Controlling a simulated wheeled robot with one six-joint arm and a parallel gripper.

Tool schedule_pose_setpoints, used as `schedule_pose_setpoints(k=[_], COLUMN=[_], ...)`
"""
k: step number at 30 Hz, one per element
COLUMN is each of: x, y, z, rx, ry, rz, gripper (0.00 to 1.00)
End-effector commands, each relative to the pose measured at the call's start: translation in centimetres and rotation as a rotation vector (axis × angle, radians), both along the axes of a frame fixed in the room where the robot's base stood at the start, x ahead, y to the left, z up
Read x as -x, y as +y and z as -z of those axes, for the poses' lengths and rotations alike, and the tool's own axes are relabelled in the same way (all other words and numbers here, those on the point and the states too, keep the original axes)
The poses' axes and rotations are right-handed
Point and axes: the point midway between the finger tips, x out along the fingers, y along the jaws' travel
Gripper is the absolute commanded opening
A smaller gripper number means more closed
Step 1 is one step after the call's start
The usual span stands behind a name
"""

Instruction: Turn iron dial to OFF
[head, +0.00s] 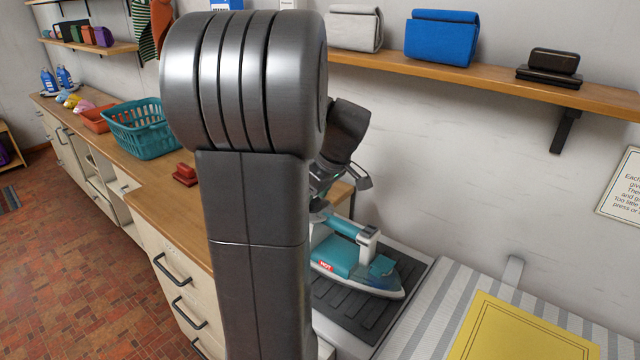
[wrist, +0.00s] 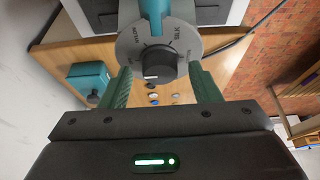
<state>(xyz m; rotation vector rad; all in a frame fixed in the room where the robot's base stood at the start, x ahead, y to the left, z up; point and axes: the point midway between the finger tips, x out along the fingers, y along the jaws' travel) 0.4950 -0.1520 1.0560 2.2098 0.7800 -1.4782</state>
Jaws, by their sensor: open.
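The teal iron (head: 345,255) rests on a dark ribbed pad (head: 350,308) in the head view, with a red HOT label on its side. In the wrist view the iron's dial (wrist: 160,64) is a black knob with a white mark, on a grey disc (wrist: 130,48) lettered with fabric names, SILK among them. The OFF mark cannot be made out. My gripper (wrist: 160,72) is open. Its green fingers stand either side of the knob, with a visible gap on each side. In the head view my arm hides most of the gripper and the dial.
The striped board (head: 435,325) with a yellow folded cloth (head: 520,335) lies right of the iron. A shelf (head: 480,78) runs along the wall above. A red object (head: 185,174) and a teal basket (head: 143,128) are on the wooden counter (head: 155,190). A teal block (wrist: 88,80) shows in the wrist view.

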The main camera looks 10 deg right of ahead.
Motion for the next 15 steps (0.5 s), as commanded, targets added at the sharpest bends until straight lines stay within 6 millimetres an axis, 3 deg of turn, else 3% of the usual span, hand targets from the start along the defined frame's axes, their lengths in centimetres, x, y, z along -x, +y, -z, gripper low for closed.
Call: schedule_pose_setpoints(k=[5, 15], x=[0.8, 3.0], y=[-0.7, -2.5], z=[-2.6, -9.6], rx=[0.003, 0.002], ry=[-0.006, -0.004], rz=[0.001, 0.002], gripper=[0.57, 0.57])
